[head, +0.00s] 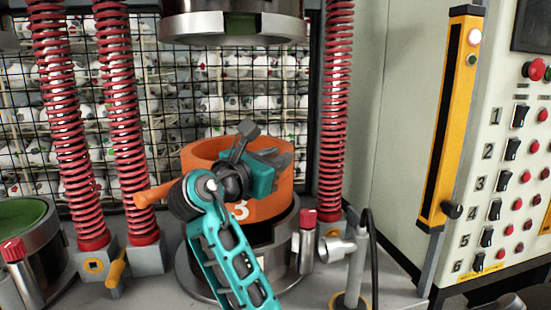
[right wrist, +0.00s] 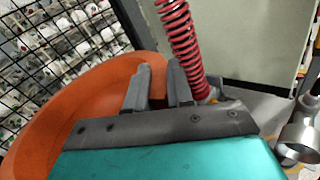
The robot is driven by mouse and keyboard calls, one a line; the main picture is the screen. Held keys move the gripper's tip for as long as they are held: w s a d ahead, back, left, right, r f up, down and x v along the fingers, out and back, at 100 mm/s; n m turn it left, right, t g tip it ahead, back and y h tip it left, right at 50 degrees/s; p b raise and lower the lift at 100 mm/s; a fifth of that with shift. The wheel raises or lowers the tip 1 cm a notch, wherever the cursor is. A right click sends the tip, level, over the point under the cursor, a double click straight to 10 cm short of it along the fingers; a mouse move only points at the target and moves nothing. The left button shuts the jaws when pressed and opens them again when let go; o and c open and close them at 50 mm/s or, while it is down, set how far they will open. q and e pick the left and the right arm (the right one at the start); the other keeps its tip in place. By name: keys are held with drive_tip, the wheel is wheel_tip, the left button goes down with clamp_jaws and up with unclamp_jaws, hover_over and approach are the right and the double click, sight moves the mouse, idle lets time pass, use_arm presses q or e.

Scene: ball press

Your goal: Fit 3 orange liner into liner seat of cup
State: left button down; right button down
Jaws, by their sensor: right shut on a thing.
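My right gripper (head: 284,158) is shut on the liner's right wall. In the right wrist view the fingers (right wrist: 159,88) straddle the orange wall, and the liner (right wrist: 45,115) fills the left. The cup's left front is hidden by my arm. My left gripper is out of view.
The press head (head: 235,24) hangs above the liner. Red springs (head: 336,110) stand on both sides. A metal cup with a green inside (head: 28,218) is at lower left. A metal nozzle (head: 337,249) on a post and a switch panel (head: 500,190) are at right.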

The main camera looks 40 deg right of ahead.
sight(275, 203)
idle(0.7)
drive_tip(key=shift+f, duration=1.65)
drive_tip(key=shift+f, duration=1.65)
drive_tip(key=shift+f, duration=1.65)
